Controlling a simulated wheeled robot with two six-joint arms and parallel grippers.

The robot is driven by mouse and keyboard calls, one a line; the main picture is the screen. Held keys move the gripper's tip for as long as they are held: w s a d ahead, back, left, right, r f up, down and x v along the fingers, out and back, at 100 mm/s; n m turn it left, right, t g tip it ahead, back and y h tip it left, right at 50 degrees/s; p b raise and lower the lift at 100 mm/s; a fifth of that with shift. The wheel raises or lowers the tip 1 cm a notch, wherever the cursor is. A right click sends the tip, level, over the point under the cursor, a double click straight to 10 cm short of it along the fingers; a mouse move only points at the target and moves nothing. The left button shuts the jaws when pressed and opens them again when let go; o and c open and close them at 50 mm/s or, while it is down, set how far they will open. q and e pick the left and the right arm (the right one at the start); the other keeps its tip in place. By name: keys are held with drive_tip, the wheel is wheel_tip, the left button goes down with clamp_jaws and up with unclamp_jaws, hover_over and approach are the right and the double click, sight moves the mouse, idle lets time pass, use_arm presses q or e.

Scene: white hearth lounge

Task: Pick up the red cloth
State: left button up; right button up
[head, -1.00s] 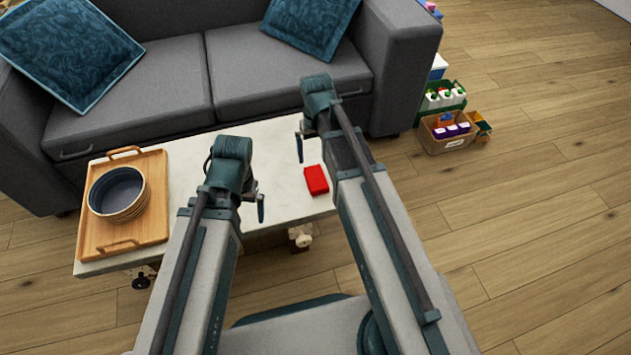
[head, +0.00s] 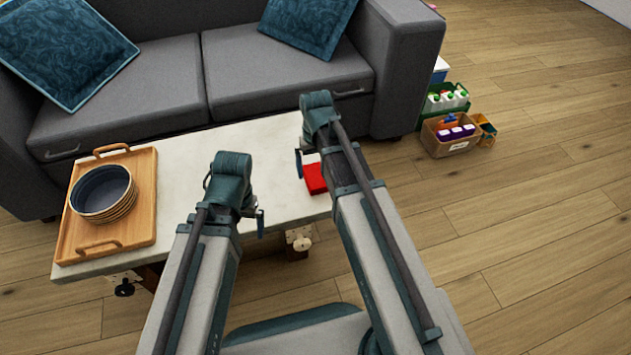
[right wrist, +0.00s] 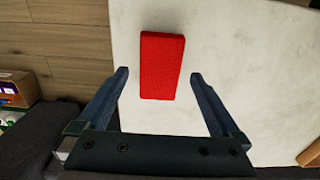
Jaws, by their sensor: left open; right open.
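The red cloth (head: 315,179) is a small folded block lying on the right end of the white table (head: 184,150). In the right wrist view the red cloth (right wrist: 162,66) lies just beyond and between the open fingers of my right gripper (right wrist: 158,74), apart from both. In the head view my right gripper (head: 299,163) is beside the cloth, and my right arm partly covers it. My left gripper (head: 260,222) hangs near the table's front edge, left of the cloth, with nothing seen in it.
A wooden tray (head: 142,226) with stacked dark bowls (head: 103,192) is on the table's left end. A grey sofa (head: 165,97) stands behind the table. A green crate (head: 446,98) and a cardboard box (head: 447,141) stand on the floor at right.

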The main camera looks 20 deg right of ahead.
sight(316, 176)
use_arm(q)
wheel_tip(316, 176, down, 4)
drive_tip(key=b, duration=0.2)
drive_tip(key=shift+r+b, duration=0.2)
drive_tip(key=shift+b, duration=0.1)
use_arm(e)
wheel_tip(316, 176, down, 4)
drive_tip(key=shift+r, duration=0.2)
use_arm(q)
drive_tip(key=shift+r, duration=0.1)
use_arm(e)
drive_tip(key=shift+r, duration=0.1)
drive_tip(key=c, duration=1.2)
drive_tip(key=shift+c, duration=0.2)
use_arm(q)
drive_tip(key=shift+r+p, duration=0.25)
drive_tip(key=shift+p, duration=0.1)
use_arm(e)
drive_tip(key=shift+r, duration=0.2)
